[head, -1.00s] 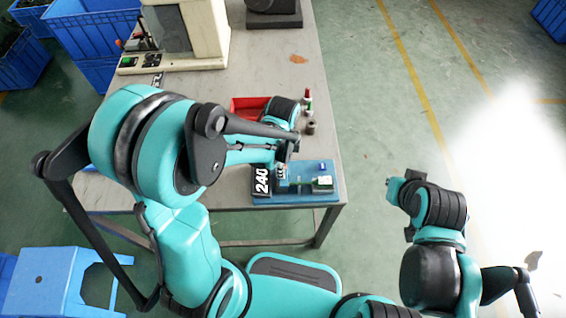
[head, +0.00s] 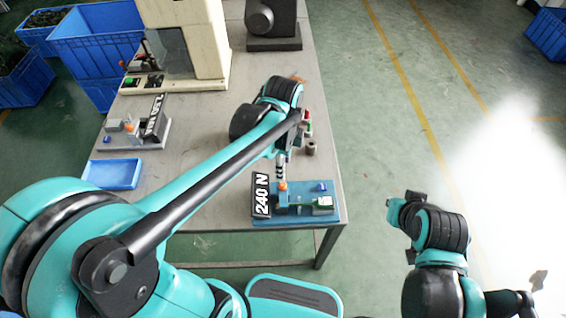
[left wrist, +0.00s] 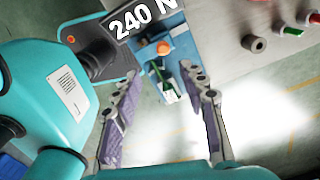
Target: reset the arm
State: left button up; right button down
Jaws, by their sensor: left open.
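My left arm reaches across the table from the lower left in the head view. My left gripper (head: 283,172) is mostly hidden by the arm, just behind the blue fixture marked "240 N" (head: 325,213). In the left wrist view my left gripper (left wrist: 165,80) has its two fingers wide apart with nothing between them. The blue fixture (left wrist: 180,48), with its green part, shows beyond the fingertips. My right gripper (head: 402,203) is off the table's right side over the floor, small and dark; its jaws cannot be made out.
A second labelled fixture (head: 118,140) and a blue tray (head: 112,174) are on the table's left. A cream machine (head: 205,40) stands behind them. Small red and green parts (head: 307,122) and a grey cylinder (head: 311,149) are near the right edge. Blue crates (head: 100,45) are at left.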

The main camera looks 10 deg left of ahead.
dwell(0.5)
pick_arm(q)
jog(key=s+a+r+n+t, duration=0.3)
jog(key=s+a+n+t, duration=0.4)
jog(key=n, duration=1)
jog(key=shift+r+n, duration=0.25)
jog(key=shift+n, duration=0.15)
